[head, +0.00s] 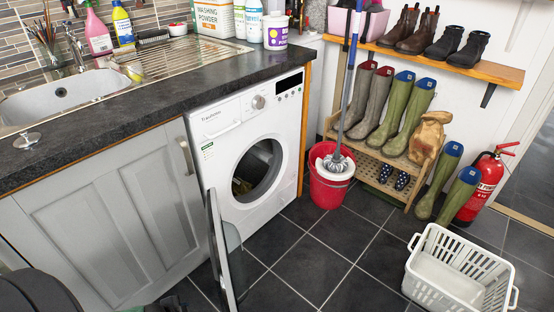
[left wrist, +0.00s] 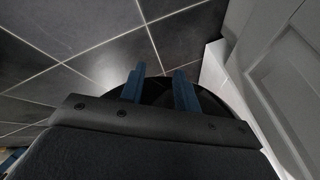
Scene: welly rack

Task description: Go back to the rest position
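My left gripper (left wrist: 160,88) shows in the left wrist view with its two blue fingers apart and no object held between them. It points down past a dark rounded shape towards the tiled floor. My right gripper is in neither view. In the head view, a wooden rack (head: 384,160) holds a grey-brown pair of wellies (head: 371,100) and a green pair with blue linings (head: 407,115) on top. Small dark spotted wellies (head: 402,180) sit on its lower level. Another green pair (head: 440,182) stands on the floor at the rack's right.
The washing machine (head: 249,150) has its door (head: 222,250) swung open into the room. A red bucket (head: 329,187) with a mop, a white basket (head: 459,272) and a fire extinguisher (head: 486,185) stand on the floor. Tiles (head: 310,268) between door and basket are clear.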

